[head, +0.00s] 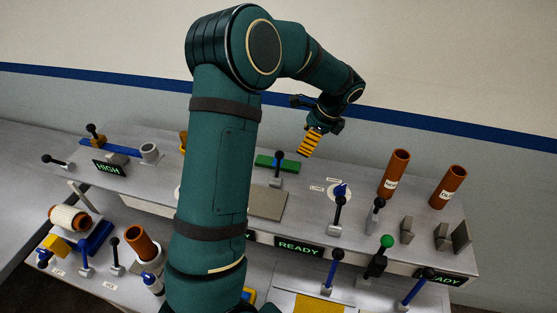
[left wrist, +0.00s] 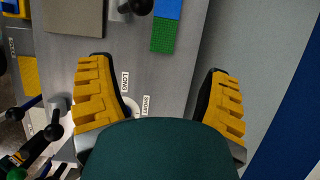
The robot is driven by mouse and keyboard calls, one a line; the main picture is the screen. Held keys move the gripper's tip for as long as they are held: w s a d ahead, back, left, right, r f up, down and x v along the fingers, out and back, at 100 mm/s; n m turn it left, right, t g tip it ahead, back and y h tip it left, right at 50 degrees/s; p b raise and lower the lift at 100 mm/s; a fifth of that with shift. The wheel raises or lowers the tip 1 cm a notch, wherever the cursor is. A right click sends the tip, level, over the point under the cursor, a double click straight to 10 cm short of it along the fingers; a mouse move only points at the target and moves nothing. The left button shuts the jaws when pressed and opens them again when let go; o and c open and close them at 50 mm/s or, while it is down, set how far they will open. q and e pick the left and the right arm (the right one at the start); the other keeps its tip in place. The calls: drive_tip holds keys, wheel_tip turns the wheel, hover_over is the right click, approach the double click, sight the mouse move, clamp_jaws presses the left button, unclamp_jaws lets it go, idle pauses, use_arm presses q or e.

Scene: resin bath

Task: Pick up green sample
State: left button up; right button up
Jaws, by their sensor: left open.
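The green sample (head: 278,163) is a flat, studded green block lying on the upper grey bench in the head view. In the left wrist view the green sample (left wrist: 163,36) lies at the top, right of centre, with a blue block (left wrist: 168,8) against its far end. My left gripper (head: 310,142) has yellow ribbed fingers and is above the bench, to the right of the sample. In the left wrist view my left gripper (left wrist: 157,66) is spread wide and empty, with the sample beyond its fingertips. My right gripper is not in view.
A black-knobbed lever (head: 277,168) stands just in front of the sample, and a square grey plate (head: 267,205) lies nearer. A dial with a blue handle (head: 341,189) is to the right. Two brown cylinders (head: 395,173) (head: 448,186) stand further right. My left arm covers the bench's middle.

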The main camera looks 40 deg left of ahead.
use_arm(q)
hover_over(290, 165)
drive_tip(key=d, duration=0.2)
drive_tip(key=f, duration=0.6)
drive_tip(key=shift+w+f, duration=0.2)
drive_tip(key=shift+f, duration=0.1)
drive_tip(key=x, duration=0.3)
drive_tip(key=b+x, duration=0.1)
drive_tip(key=x, duration=0.1)
drive_tip(key=shift+w+a+f, duration=0.1)
drive_tip(key=shift+w+f, duration=0.1)
drive_tip(key=shift+w, duration=0.15)
drive_tip(key=shift+r, duration=0.1)
drive_tip(key=c, duration=1.3)
